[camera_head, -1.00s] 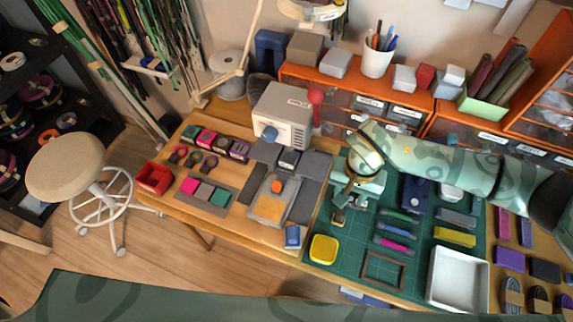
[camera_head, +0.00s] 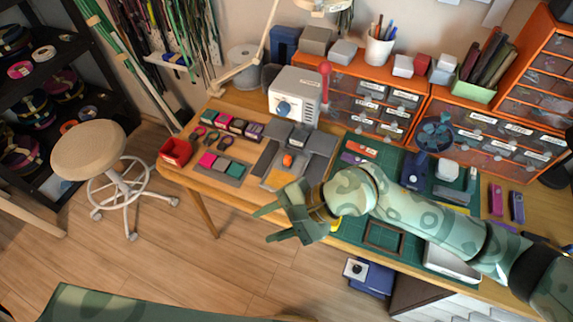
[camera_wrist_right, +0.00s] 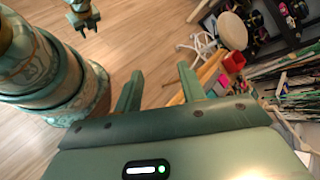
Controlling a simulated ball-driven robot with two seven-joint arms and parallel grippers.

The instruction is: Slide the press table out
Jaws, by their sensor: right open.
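The press (camera_head: 297,93), a pale box with a red lever and a blue knob, stands at the back of the wooden bench in the head view. Its grey press table (camera_head: 305,158) lies in front, with an orange piece (camera_head: 287,160) and a yellow-orange patch on it. My right gripper (camera_head: 264,226) is open and empty, in front of the bench's front edge and apart from the press table. My forearm and hand hide part of the near bench. The right wrist view shows its two fingers (camera_wrist_right: 158,88) spread. My left gripper (camera_wrist_right: 84,18) shows small there; its jaws are unclear.
A red bin (camera_head: 176,150) and a tray of coloured blocks (camera_head: 222,167) sit left of the press table. A round stool (camera_head: 88,150) stands left of the bench. The green mat (camera_head: 350,228) lies right, partly under my arm. The floor in front is clear.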

